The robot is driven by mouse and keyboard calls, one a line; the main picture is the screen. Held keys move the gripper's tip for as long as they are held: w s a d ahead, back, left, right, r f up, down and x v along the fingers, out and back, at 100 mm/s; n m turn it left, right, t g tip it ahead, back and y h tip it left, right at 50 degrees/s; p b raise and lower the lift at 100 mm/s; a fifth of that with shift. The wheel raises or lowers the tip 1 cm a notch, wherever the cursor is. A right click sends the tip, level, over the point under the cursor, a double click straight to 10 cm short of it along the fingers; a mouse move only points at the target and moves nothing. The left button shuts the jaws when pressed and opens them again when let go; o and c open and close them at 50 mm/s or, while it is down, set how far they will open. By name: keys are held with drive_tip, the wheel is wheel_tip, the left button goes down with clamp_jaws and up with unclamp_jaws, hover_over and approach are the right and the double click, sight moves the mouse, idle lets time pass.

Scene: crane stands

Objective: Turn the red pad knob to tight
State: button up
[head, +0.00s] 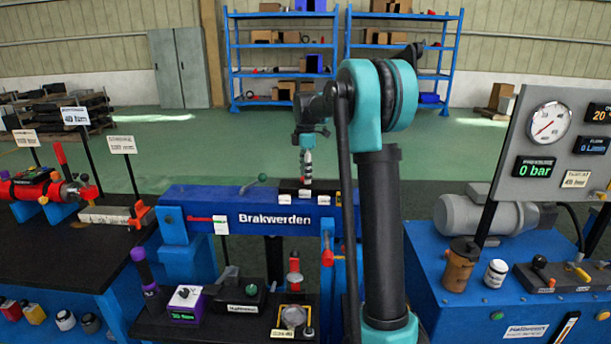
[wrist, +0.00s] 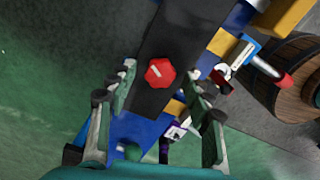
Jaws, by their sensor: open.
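The red pad knob (wrist: 160,73) shows in the wrist view as a lobed red knob with a short white mark on top. It sits on a dark pad block (wrist: 172,45) on the blue beam. My gripper (wrist: 161,82) is open, with one finger to the left and one to the right of the knob in that view. I cannot tell whether the fingers touch it. In the head view my gripper (head: 307,170) points down over the black block (head: 290,186) on the blue Brakwerden beam (head: 240,205). The knob is not clearly visible there.
A blue console with a gauge panel (head: 560,140) and grey motor (head: 485,215) is at the right. A small black tray (head: 215,325) with devices is in front. Open floor lies behind the beam.

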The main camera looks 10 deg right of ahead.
drive_tip(key=shift+f, duration=0.4)
drive_tip(key=shift+c, duration=0.3)
drive_tip(key=c, duration=1.1)
